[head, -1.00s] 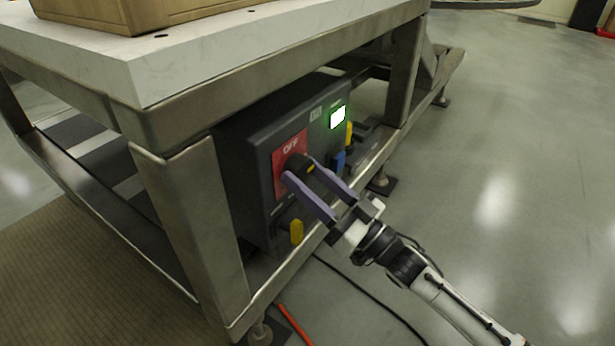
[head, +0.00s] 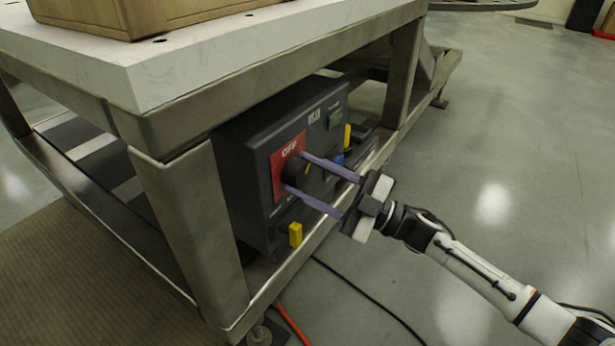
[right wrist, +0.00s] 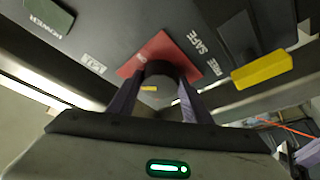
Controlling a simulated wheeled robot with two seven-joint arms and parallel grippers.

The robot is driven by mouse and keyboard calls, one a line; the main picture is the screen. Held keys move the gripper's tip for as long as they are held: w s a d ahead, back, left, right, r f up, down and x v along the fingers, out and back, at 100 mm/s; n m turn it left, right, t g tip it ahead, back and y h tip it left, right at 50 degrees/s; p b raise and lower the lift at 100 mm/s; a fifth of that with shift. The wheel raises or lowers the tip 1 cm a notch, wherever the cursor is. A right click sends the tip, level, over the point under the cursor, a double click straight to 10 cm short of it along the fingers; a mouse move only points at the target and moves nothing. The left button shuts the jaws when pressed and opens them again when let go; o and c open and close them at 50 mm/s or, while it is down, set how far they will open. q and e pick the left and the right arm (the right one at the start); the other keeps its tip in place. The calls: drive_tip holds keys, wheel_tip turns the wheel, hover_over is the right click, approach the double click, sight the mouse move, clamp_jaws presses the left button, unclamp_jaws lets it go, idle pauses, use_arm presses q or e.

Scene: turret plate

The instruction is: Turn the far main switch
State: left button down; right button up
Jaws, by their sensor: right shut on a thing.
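The power window (head: 335,119) on the box is dark.
A metal table frame (head: 195,230) surrounds the box, with a rail below and a leg at its left. Yellow handles (head: 295,234) and a blue part stick out near the box. Cables lie on the floor. The floor at right is open.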

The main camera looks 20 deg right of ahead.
drive_tip(key=n+g, duration=0.1)
drive_tip(key=n, duration=0.1)
drive_tip(key=n+g+p, duration=0.1)
drive_tip(key=n, duration=0.1)
drive_tip(key=shift+d+r+n, duration=0.1)
drive_tip(key=shift+r+n, duration=0.05)
drive_tip(key=shift+n, duration=0.25)
drive_tip(key=n+g, duration=0.1)
drive_tip(key=n, duration=0.1)
drive_tip(key=shift+w+r+n+p, duration=0.1)
drive_tip(key=shift+n+p, duration=0.2)
drive_tip(key=shift+p, duration=0.1)
drive_tip(key=shift+n, duration=0.3)
drive_tip(key=shift+n+g+h+p, duration=0.3)
drive_tip(key=shift+n, duration=0.3)
use_arm(q)
drive_tip(key=shift+s+a+f+y, duration=0.35)
drive_tip(key=shift+a+f+y, duration=0.15)
drive_tip(key=shift+a, duration=0.25)
use_arm(e)
drive_tip(key=shift+n, duration=0.4)
drive_tip(key=o, duration=1.1)
drive_tip(key=shift+c, duration=0.2)
use_arm(q)
drive_tip(key=shift+w+r, duration=0.1)
